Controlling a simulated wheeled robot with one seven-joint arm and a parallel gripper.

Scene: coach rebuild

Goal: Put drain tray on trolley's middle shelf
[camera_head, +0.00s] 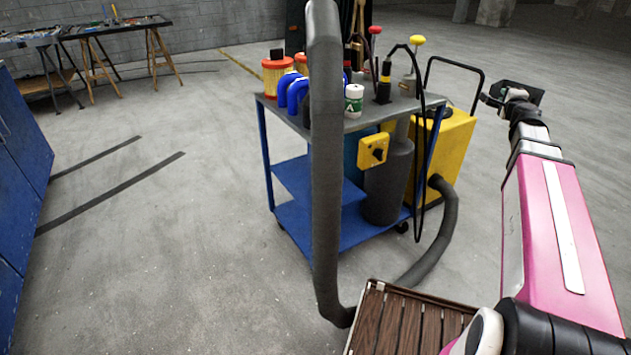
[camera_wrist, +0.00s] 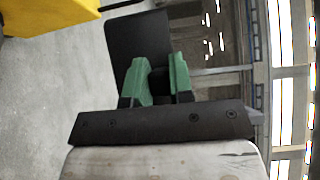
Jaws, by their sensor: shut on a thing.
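My gripper (camera_head: 508,97) is at the far right in the head view, out to the right of the trolley and apart from it. It is shut on a flat black piece, which I take to be the drain tray (camera_head: 530,91). In the wrist view the green fingers (camera_wrist: 164,82) close on it, and the tray (camera_wrist: 137,48) stands out beyond them. The trolley has a grey top (camera_head: 345,125) and blue posts. Its blue middle shelf (camera_head: 300,178) shows on the left side. The shelf's right part is hidden behind a grey hose and a dark cylinder.
A thick grey hose (camera_head: 326,170) stands in front of the trolley and curls along the floor. A yellow machine (camera_head: 450,150) stands at the trolley's right. Bottles and tools crowd the trolley top. A dark cylinder (camera_head: 388,185) stands low in the trolley. Floor on the left is open.

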